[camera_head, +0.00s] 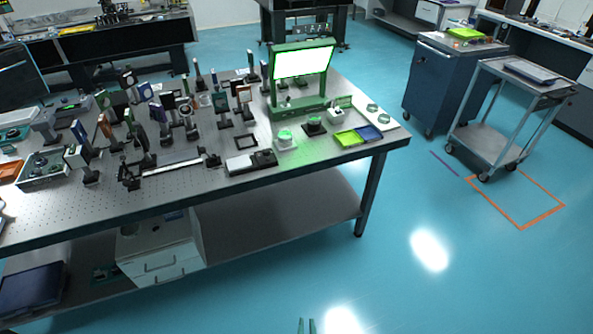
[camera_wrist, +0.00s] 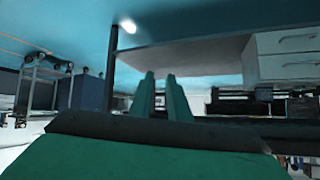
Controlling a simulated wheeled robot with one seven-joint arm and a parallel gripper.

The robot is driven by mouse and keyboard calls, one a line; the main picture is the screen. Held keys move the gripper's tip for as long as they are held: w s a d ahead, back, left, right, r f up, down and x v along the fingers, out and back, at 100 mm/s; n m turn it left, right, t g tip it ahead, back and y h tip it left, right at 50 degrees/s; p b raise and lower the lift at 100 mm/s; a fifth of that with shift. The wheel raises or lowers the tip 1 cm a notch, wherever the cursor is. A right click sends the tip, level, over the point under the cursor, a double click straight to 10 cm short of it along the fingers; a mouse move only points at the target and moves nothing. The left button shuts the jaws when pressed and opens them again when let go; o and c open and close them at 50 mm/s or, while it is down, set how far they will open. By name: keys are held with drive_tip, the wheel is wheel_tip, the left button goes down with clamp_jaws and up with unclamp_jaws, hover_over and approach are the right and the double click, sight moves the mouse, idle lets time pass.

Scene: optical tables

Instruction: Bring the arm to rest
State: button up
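My gripper (camera_head: 306,326) shows at the bottom edge of the head view as two thin green fingertips. They stand a little apart over the blue floor, in front of the optical table (camera_head: 200,198) and clear of it. In the wrist view, my gripper (camera_wrist: 162,78) shows two green fingers with a narrow gap between them. I see nothing held there. Most of my arm is out of view in the head view.
The table carries many optics mounts, a lit green-framed panel (camera_head: 303,62) and small trays. A drawer unit (camera_head: 160,255) stands under it. A blue cabinet (camera_head: 450,85) and a grey cart (camera_head: 495,140) stand at right. The floor at front right is clear.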

drive_tip(key=s+a+r+t, duration=0.1)
drive_tip(key=s+r+t, duration=0.1)
drive_tip(key=s+r, duration=0.8)
drive_tip(key=s+a+r+n+t, duration=0.1)
drive_tip(key=s+a+r+t, duration=0.1)
drive_tip(key=s+r, duration=0.9)
wheel_tip(320, 180, up, 3)
drive_tip(key=shift+s+a+f+t, duration=0.15)
drive_tip(key=shift+s+f+t, duration=0.05)
drive_tip(key=shift+t, duration=0.1)
